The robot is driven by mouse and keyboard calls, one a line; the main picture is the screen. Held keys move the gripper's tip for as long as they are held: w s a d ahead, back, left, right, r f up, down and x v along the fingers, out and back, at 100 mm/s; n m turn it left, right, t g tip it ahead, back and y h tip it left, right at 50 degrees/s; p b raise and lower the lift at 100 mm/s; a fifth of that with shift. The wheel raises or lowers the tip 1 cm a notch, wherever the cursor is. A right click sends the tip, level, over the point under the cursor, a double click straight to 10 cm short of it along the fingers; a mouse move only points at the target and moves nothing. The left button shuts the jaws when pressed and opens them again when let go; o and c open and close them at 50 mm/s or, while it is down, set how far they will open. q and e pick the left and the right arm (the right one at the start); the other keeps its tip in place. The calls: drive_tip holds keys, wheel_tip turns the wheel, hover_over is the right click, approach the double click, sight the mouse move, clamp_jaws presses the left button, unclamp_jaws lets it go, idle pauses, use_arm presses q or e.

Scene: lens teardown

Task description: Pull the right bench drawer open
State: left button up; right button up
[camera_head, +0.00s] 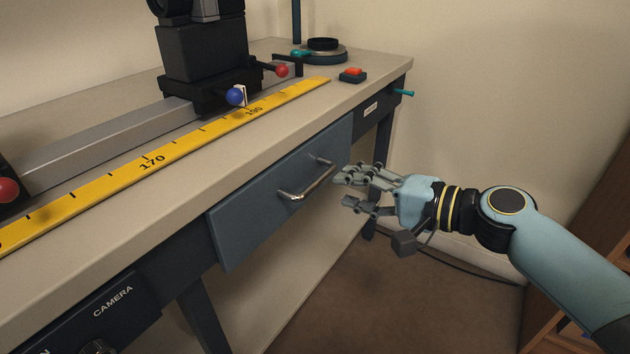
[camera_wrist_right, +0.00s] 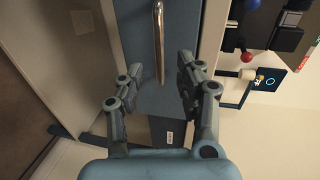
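The right bench drawer (camera_head: 265,200) has a blue-grey front under the bench top and looks shut or nearly so. Its metal bar handle (camera_head: 307,187) stands out from the front. My right gripper (camera_head: 347,190) is just right of the handle, with its fingers pointing at it. In the right wrist view the gripper (camera_wrist_right: 158,80) is open and empty. The handle (camera_wrist_right: 158,42) lies ahead, in line with the gap between the fingers, and no contact shows. My left gripper is not in view.
The bench top (camera_head: 200,182) carries a yellow ruler (camera_head: 185,147), a rail (camera_head: 110,145) with a black device (camera_head: 205,55), and a red button box (camera_head: 353,75). A teal peg (camera_head: 403,92) sticks out at the bench end. A wooden shelf (camera_head: 570,245) stands at the right. The floor before the drawer is clear.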

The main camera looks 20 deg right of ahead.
sight(316, 183)
drive_tip(key=x, duration=0.7)
drive_tip(key=shift+w+a+f+b, duration=0.1)
drive_tip(key=shift+w+a+b, duration=0.15)
drive_tip(key=shift+b, duration=0.1)
clamp_jaws()
